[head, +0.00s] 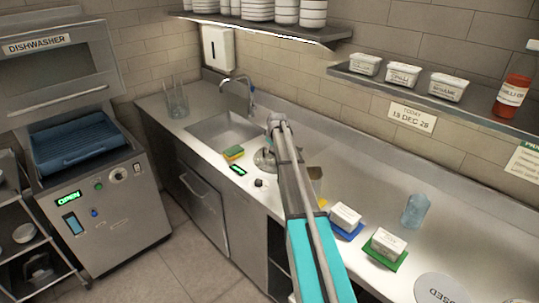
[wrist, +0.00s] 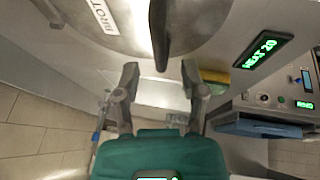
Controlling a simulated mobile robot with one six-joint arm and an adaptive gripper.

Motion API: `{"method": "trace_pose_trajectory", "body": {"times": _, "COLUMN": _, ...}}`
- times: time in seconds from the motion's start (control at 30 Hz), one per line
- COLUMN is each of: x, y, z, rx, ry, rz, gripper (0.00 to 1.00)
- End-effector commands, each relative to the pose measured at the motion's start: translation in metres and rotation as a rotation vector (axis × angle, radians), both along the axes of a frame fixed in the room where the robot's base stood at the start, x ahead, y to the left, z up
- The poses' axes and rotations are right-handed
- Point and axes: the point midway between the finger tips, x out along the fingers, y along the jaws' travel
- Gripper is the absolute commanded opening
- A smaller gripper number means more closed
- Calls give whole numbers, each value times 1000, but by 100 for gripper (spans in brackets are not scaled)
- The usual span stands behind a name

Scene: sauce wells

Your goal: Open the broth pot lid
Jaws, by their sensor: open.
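The broth pot lid (wrist: 115,38) is a round steel disc at the top of the wrist view, with a partly cut-off label that seems to start "BROT". A dark upright handle (wrist: 160,38) crosses it. My gripper (wrist: 163,82) is open, its two fingers spread to either side of the handle's lower end. I cannot tell whether they touch it. In the head view the round steel lid (head: 263,160) lies on the counter right of the sink, partly hidden by my arm. The pot body is not visible.
A green-yellow sponge (head: 233,152) and a lit green display (head: 238,170) are left of the lid. The sink (head: 222,130) is behind them. White tubs on a blue tray (head: 347,232) and a green tray (head: 385,260), and a bluish cup (head: 415,210), stand to the right.

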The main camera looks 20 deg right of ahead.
Motion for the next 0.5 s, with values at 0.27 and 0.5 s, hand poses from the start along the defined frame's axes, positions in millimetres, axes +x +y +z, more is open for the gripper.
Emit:
{"method": "trace_pose_trajectory", "body": {"times": 0.27, "x": 8, "y": -1, "z": -18, "rx": 0, "ry": 0, "rz": 0, "gripper": 54}}
{"method": "trace_pose_trajectory", "body": {"times": 0.5, "x": 9, "y": -1, "z": -20, "rx": 0, "ry": 0, "rz": -1, "gripper": 54}}
